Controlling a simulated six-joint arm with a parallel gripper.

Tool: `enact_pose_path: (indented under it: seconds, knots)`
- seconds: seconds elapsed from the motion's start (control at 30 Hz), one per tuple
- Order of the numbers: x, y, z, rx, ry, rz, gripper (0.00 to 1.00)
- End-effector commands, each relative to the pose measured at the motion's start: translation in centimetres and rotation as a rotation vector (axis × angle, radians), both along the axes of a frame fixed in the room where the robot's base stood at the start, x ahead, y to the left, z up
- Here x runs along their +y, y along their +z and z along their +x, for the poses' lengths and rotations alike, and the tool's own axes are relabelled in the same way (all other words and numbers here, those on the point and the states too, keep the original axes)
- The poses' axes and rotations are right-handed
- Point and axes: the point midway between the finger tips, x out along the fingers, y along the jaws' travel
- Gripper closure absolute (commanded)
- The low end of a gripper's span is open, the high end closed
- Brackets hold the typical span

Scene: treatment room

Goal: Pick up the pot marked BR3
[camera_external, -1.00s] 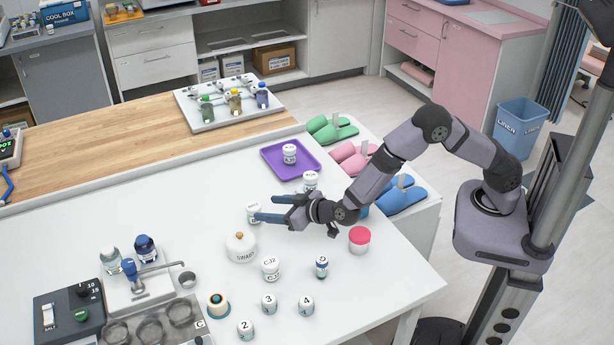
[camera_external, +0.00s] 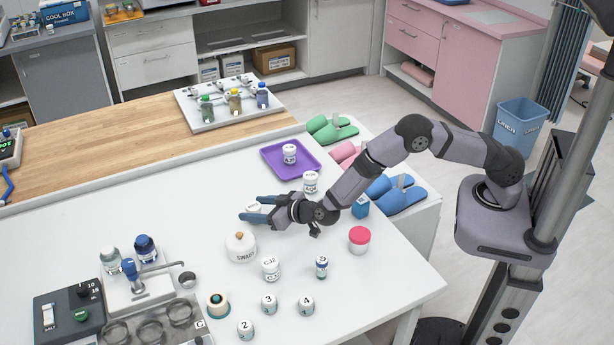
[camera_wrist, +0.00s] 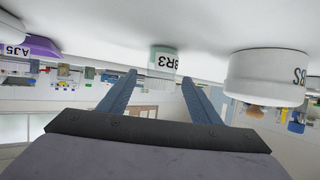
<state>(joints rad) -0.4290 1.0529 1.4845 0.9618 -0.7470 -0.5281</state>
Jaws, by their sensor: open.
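The pot marked BR3 (camera_wrist: 164,60) shows upside down in the wrist view, pale green and white, in the gap between my two fingers near their tips. My gripper (camera_wrist: 158,82) is open, with one blue finger on each side of the pot and nothing held. In the external view, my gripper (camera_external: 249,208) is low over the white table, and a white pot (camera_external: 253,207) shows between its fingers, mostly hidden by them. I cannot tell whether the fingertips have passed the pot's sides.
A white swab jar (camera_external: 241,250) stands close on the near side of my gripper. A white pot (camera_external: 311,182) stands behind it. A purple tray (camera_external: 272,163) holds another pot (camera_external: 289,152). A red-lidded jar (camera_external: 359,240) and several small pots stand nearer the front. The table left of my gripper is clear.

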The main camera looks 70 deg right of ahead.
Motion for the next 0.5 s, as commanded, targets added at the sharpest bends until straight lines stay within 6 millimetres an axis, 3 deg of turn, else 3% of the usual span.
enact_pose_path:
  seconds: [0.2, 0.47, 0.5]
  knots:
    - [-0.27, -0.50, 1.14, 0.000, 0.000, -0.001, 0.42]
    - [-0.28, -0.54, 1.22, 0.000, 0.000, -0.001, 0.42]
    - [-0.28, -0.54, 1.22, 0.000, 0.000, -0.001, 0.52]
